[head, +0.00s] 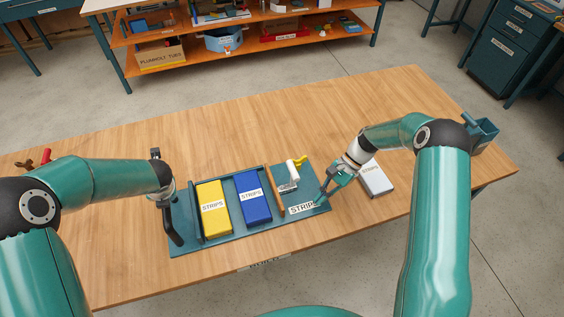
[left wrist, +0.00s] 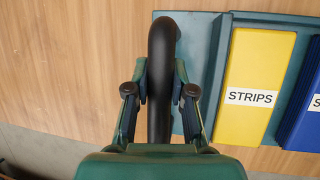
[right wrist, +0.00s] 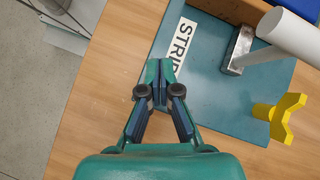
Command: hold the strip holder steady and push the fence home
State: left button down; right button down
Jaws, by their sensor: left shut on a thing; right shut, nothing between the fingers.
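The strip holder (head: 179,240) is a teal tray on the wooden table, holding a yellow box (head: 213,219) and a blue box (head: 253,207), both labelled STRIPS. The wooden fence (head: 275,192) stands upright along the blue box's right side, with a gap I cannot judge. Right of it is a white clamp (head: 289,178) with a yellow end (right wrist: 280,118). My left gripper (left wrist: 160,88) is shut on the holder's black handle (left wrist: 161,45). My right gripper (right wrist: 159,78) is shut and empty over the holder's right part, by the STRIPS label (head: 303,208); contact is unclear.
A white box labelled STRIPS (head: 376,180) lies on the table (head: 170,140) just right of the holder, near my right wrist. A teal bin (head: 484,134) sits at the table's right end. An orange shelf (head: 245,50) stands beyond.

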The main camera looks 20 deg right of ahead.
jog(key=w+d+r+m+t, duration=0.1)
jog(key=w+d+r+m, duration=0.1)
jog(key=w+d+r, duration=0.35)
jog(key=w+d+r+m+t, duration=0.1)
jog(key=w+d+r+m, duration=0.15)
jog(key=r, duration=0.65)
jog(key=a+f, duration=0.7)
jog(key=a, duration=0.3)
jog(key=shift+w+a+f, duration=0.25)
jog(key=shift+a+f, duration=0.15)
jog(key=shift+m, duration=0.25)
